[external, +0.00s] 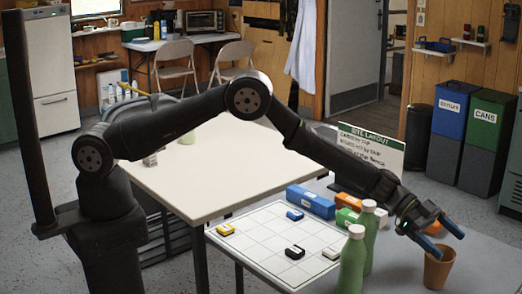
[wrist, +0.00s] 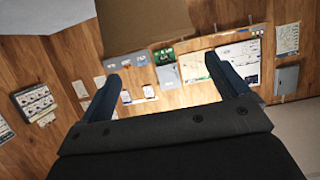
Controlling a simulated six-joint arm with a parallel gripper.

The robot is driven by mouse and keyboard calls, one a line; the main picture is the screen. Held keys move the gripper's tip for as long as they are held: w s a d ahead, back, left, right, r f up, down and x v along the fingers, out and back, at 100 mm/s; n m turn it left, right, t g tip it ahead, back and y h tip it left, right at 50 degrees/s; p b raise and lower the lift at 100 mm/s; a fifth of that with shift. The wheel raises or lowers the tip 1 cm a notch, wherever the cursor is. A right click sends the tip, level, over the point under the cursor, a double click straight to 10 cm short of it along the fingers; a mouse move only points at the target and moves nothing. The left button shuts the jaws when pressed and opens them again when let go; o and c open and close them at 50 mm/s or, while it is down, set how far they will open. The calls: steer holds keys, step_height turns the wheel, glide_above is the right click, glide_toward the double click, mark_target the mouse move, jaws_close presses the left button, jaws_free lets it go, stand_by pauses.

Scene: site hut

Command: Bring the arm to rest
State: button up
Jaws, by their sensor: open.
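My arm reaches out over the table, bent at the elbow. In the wrist view, my gripper (wrist: 161,73) has its fingers wide apart and faces a wood-panelled wall with papers and boxes. A plain brown shape (wrist: 140,22) fills the top there; I cannot tell what it is.
Two green bottles (external: 353,262) stand left of my gripper. A white gridded board (external: 265,242) holds small yellow, blue, black and white blocks. Blue (external: 310,202) and orange boxes and a sign (external: 370,150) stand behind. The white tabletop (external: 200,180) is mostly clear.

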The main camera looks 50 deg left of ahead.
mark_target(451, 264)
steer(key=shift+r, duration=1.2)
steer(key=shift+f, duration=0.1)
steer(key=f, duration=0.6)
steer(key=shift+a, duration=0.2)
steer(key=v, duration=0.7)
steer(key=x, duration=0.7)
steer(key=shift+d+f, duration=0.25)
steer(key=shift+f, duration=0.05)
step_height(451, 264, up, 23)
steer(key=a, duration=0.1)
steer(key=s+a+n+t, duration=0.1)
steer(key=s+a, duration=0.6)
steer(key=a, duration=0.4)
steer(key=s+a+n+t, duration=0.2)
steer(key=s+a, duration=0.5)
steer(key=a, duration=0.4)
steer(key=s+a+n+t+y, duration=0.1)
steer(key=s+a+t, duration=0.1)
steer(key=s+a, duration=0.5)
steer(key=a, duration=0.4)
